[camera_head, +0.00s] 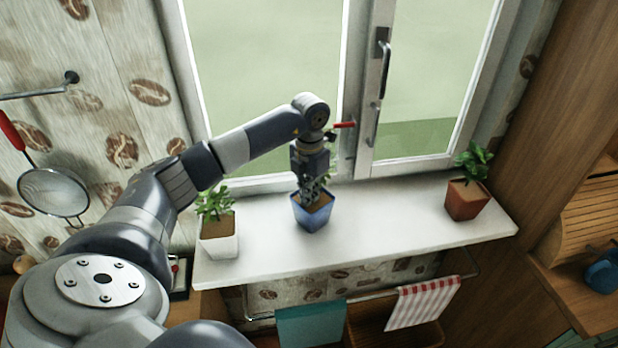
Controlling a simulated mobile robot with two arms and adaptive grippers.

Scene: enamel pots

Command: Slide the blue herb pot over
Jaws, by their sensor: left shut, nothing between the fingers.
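The blue herb pot (312,215) stands upright on the white windowsill (400,213), left of its middle. My left gripper (311,187) is over the top of this pot, pointing down, with its fingers shut and nothing held between them. The fingers hide most of the pot's plant and part of its soil. I cannot tell whether the fingertips touch the pot or the plant. My right gripper is out of view.
A white pot (219,240) with a herb stands at the sill's left end, and a terracotta pot (466,200) stands near its right end. The sill between the blue and terracotta pots is clear. The window handle (381,80) is behind. Towels (424,301) hang below the sill.

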